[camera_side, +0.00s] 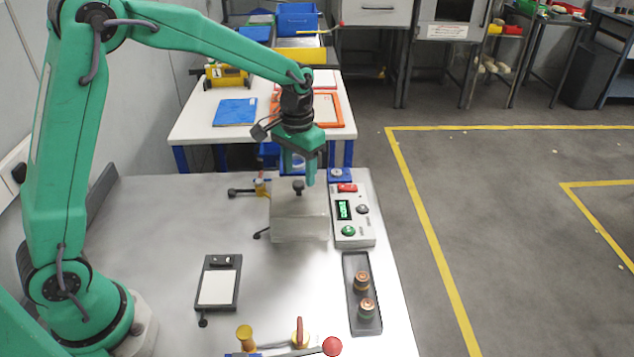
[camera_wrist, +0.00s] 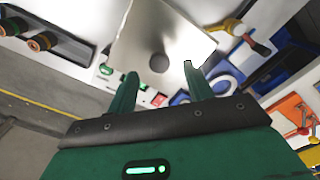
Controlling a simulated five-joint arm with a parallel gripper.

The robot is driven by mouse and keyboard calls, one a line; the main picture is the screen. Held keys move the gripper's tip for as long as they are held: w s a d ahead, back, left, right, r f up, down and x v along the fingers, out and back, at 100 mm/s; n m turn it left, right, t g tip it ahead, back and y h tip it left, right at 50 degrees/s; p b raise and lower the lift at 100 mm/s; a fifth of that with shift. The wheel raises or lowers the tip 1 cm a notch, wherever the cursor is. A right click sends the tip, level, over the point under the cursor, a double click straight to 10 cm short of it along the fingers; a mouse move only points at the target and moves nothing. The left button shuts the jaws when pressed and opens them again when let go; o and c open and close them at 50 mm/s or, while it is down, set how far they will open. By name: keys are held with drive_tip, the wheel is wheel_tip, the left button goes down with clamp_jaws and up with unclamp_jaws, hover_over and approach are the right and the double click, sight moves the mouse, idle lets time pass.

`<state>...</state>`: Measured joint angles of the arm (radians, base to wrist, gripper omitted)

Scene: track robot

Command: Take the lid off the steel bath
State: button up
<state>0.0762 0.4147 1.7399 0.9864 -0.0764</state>
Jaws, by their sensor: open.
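The steel bath (camera_side: 300,226) is a box-shaped vessel in the middle of the bench in the side view. Its flat lid (camera_side: 284,203) lies on top, with a dark round knob (camera_side: 298,186) standing up from it. In the wrist view the lid (camera_wrist: 135,45) is a pale plate and the knob (camera_wrist: 159,62) a dark disc. My gripper (camera_side: 298,172) points down above the lid, its green fingers apart and empty. In the wrist view the gripper (camera_wrist: 161,73) has the knob in line with the gap between its fingertips; I cannot tell how far apart in height they are.
A control box (camera_side: 352,215) with a green display and buttons stands close right of the bath. In front of it a dark tray (camera_side: 350,322) holds two coppery cylinders. A valve with a black handle (camera_side: 240,192) sits left of the bath.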

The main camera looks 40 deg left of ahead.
sight(299, 182)
drive_tip(key=shift+s+f, duration=0.1)
drive_tip(key=shift+f, duration=1.95)
drive_tip(key=c, duration=1.1)
drive_tip(key=shift+r, duration=0.1)
drive_tip(key=shift+r, duration=0.4)
wheel_tip(299, 182, up, 3)
drive_tip(key=shift+r, duration=0.1)
drive_tip(key=s+d+r, duration=0.2)
drive_tip(key=d, duration=0.1)
drive_tip(key=s+d+r, duration=0.2)
drive_tip(key=d, duration=0.1)
drive_tip(key=s+d+r, duration=0.2)
drive_tip(key=d+r, duration=0.1)
drive_tip(key=shift+s+d, duration=0.3)
drive_tip(key=shift+s, duration=0.1)
